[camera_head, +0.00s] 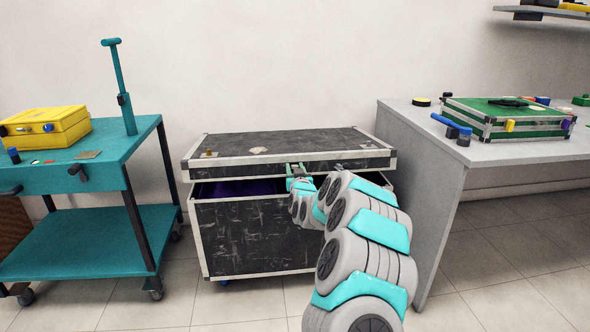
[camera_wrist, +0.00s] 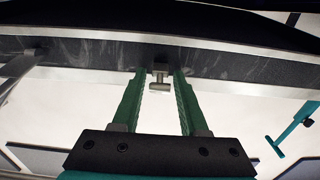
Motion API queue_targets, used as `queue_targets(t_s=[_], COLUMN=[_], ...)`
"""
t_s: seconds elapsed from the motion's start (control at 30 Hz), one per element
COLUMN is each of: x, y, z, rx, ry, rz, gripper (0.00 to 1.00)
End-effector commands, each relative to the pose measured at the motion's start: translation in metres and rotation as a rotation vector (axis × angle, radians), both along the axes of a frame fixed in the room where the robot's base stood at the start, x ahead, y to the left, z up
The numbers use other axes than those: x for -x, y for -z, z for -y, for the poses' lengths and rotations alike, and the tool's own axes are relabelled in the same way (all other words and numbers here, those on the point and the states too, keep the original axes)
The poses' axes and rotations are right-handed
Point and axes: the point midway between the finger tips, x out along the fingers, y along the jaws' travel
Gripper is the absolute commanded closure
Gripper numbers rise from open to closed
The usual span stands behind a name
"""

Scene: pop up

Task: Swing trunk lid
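The trunk (camera_head: 250,235) is a black scuffed case with pale metal edging, standing on the floor against the wall. Its lid (camera_head: 300,143) is slightly raised, leaving a dark gap with something purple inside. My gripper (camera_head: 297,169) is at the lid's front edge, right of its middle. In the wrist view the lid's metal-edged front (camera_wrist: 100,52) runs across the top. The green fingers of my gripper (camera_wrist: 160,74) stand apart, with a small metal latch (camera_wrist: 160,78) between their tips. I see no clear grip on the latch.
A teal cart (camera_head: 85,240) with a yellow case (camera_head: 45,128) stands close on the left. A grey table (camera_head: 440,180) with a green case (camera_head: 510,120) stands close on the right. The wall above the lid is clear.

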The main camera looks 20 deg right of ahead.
Motion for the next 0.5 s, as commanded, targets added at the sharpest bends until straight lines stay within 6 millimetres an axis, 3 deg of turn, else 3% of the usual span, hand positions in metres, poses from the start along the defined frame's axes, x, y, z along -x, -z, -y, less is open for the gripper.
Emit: queue_targets(t_s=[0.03,0.37,0.5], x=[0.0,0.0,0.0001], y=[0.0,-0.0001,0.0], z=[0.0001,0.0001,0.0], rx=[0.0,0.0,0.0], ry=[0.0,0.0,0.0], rz=[0.0,0.0,0.0], gripper=[0.64,1.0,1.0])
